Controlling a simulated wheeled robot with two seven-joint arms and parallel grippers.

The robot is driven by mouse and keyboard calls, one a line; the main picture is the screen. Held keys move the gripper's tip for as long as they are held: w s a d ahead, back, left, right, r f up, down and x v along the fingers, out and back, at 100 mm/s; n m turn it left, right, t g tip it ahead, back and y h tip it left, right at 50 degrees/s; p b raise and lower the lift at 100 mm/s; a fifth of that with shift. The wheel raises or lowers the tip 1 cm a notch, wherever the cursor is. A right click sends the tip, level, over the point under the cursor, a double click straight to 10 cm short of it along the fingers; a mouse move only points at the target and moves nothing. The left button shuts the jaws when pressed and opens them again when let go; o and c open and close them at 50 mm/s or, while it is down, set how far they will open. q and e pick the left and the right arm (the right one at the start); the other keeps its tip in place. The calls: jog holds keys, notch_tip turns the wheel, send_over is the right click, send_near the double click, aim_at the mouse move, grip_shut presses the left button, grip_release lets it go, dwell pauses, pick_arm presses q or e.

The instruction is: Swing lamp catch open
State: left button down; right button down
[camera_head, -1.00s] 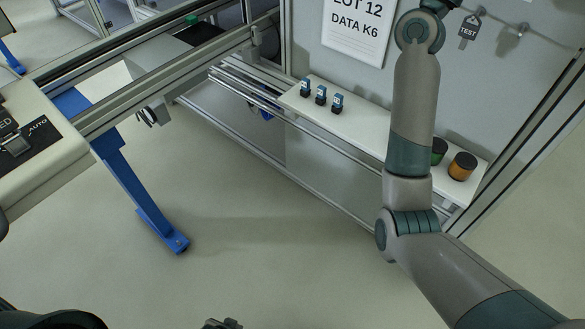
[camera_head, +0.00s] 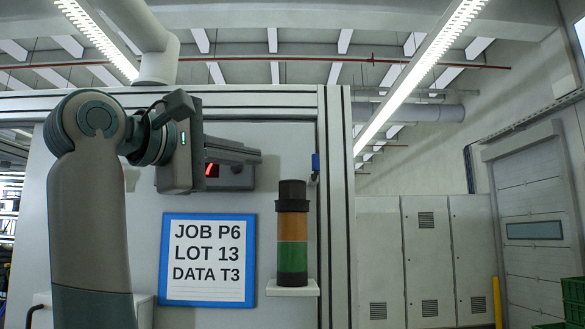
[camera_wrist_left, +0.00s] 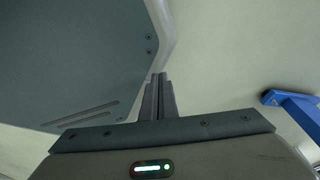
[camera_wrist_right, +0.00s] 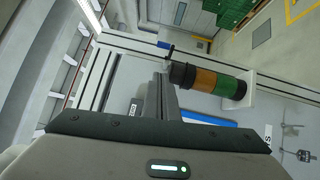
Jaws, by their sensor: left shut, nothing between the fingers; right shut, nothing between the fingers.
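The stack lamp (camera_head: 292,229), with a black top, an orange band and a green band, stands upright on a small white shelf. It also shows in the right wrist view (camera_wrist_right: 205,80). A small blue part (camera_head: 315,162) sits on the frame post above and right of the lamp; I cannot tell whether it is the catch or how it is set. My right gripper (camera_head: 258,163) is shut and empty, up and left of the lamp and apart from it. My left gripper (camera_wrist_left: 160,78) is shut and empty, near a dark green panel in its wrist view.
A blue-framed sign (camera_head: 208,260) reading JOB P6, LOT 13, DATA T3 hangs left of the lamp. A red glow (camera_head: 212,170) shows beside my right fingers. Grey cabinets (camera_head: 425,250) and a roller door (camera_head: 535,230) stand farther right.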

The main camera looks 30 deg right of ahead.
aim_at(315, 167)
pick_arm(q)
jog(key=shift+s+a+f, duration=0.1)
jog(key=shift+s+f, duration=0.2)
jog(key=shift+s, duration=0.25)
pick_arm(e)
jog(key=shift+s+a+r+t+y, duration=0.5)
jog(key=shift+s+a+r+y, duration=0.1)
jog(key=shift+s+a+y, duration=0.15)
jog(key=shift+w, duration=0.15)
pick_arm(q)
jog(key=shift+s, duration=0.1)
